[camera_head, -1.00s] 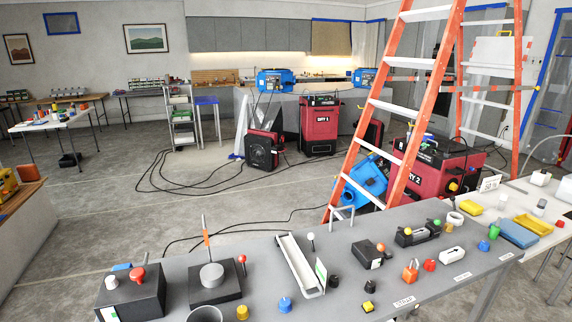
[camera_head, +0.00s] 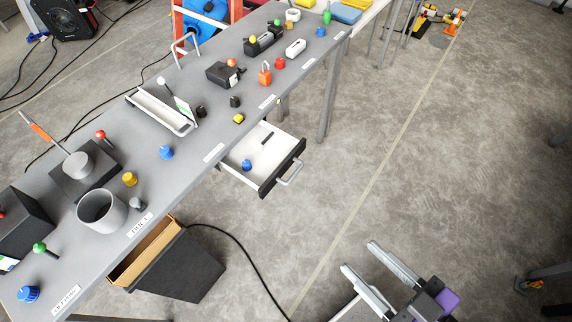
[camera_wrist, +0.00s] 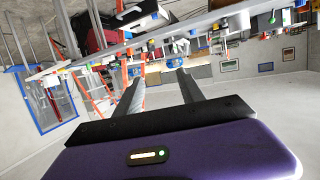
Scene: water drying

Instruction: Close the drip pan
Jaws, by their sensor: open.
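The drip pan (camera_head: 281,169) looks like a white-lined drawer with a dark front, pulled out from under the front edge of the long grey bench. Its grey bar handle (camera_head: 291,174) faces the open floor. A blue knob (camera_head: 246,165) and a small dark stick-like thing show inside its outline. My gripper (camera_head: 360,257) is at the lower right of the head view, apart from the pan, with its fingers spread and nothing between them.
The grey bench (camera_head: 190,105) carries several knobs, a long white tray (camera_head: 160,112) and a grey cup (camera_head: 101,210). A dark bin (camera_head: 180,265) with a tan inside is under the bench, left of the pan. A black cable crosses the floor.

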